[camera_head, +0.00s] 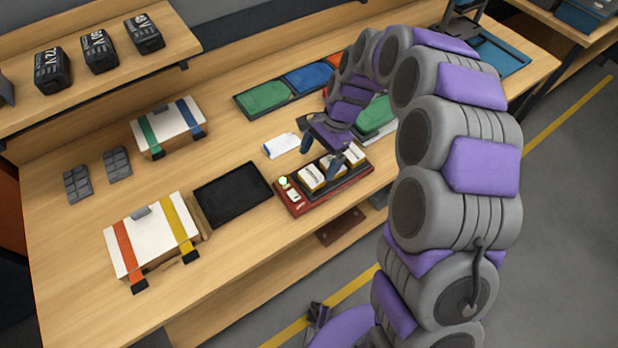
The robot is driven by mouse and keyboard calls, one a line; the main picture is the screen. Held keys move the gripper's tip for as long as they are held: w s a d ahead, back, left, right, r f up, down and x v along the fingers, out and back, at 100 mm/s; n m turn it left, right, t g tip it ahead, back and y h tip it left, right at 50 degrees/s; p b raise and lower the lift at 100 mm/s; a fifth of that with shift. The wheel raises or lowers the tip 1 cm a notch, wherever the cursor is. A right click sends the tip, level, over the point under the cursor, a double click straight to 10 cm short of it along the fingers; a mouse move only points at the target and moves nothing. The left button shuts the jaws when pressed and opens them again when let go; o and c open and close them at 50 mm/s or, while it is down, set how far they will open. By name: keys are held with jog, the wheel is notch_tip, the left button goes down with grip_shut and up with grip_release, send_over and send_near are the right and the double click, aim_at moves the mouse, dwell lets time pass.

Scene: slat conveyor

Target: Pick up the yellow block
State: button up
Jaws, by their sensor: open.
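No plainly yellow block shows. Three small blocks with pale labelled tops and tan-yellow sides stand in a row in a dark red tray (333,194) on the bench: a left one (311,178), a middle one (331,167) and a right one (354,156). I cannot tell which of them is the yellow block. My gripper (321,153) is open, pointing down just above the row, near the middle block. One dark finger is behind the row and the other is in front, partly covering the middle block. I cannot tell whether it touches.
A black tray (232,195) lies left of the red tray. A white box with orange and yellow straps (150,236) and one with green and blue straps (168,127) stand further left. A white card (281,145) lies behind the red tray.

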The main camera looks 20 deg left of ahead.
aim_at(313, 174)
jog(key=shift+s+d+f, duration=0.25)
jog(key=shift+d+f, duration=0.1)
jog(key=shift+f, duration=0.05)
jog(key=b+x, duration=0.1)
jog(key=x, duration=0.2)
jog(key=shift+s+a+f+b, duration=0.1)
jog(key=shift+f+b, duration=0.15)
jog(key=shift+b, duration=0.15)
jog(key=shift+s+a+f, duration=0.1)
jog(key=shift+a+f, duration=0.15)
jog(key=shift+a, duration=0.3)
jog(key=shift+d, duration=0.5)
jog(key=c, duration=0.5)
jog(key=shift+a, duration=0.15)
jog(key=c, duration=0.5)
jog(key=shift+a, duration=0.15)
jog(key=shift+c, duration=0.3)
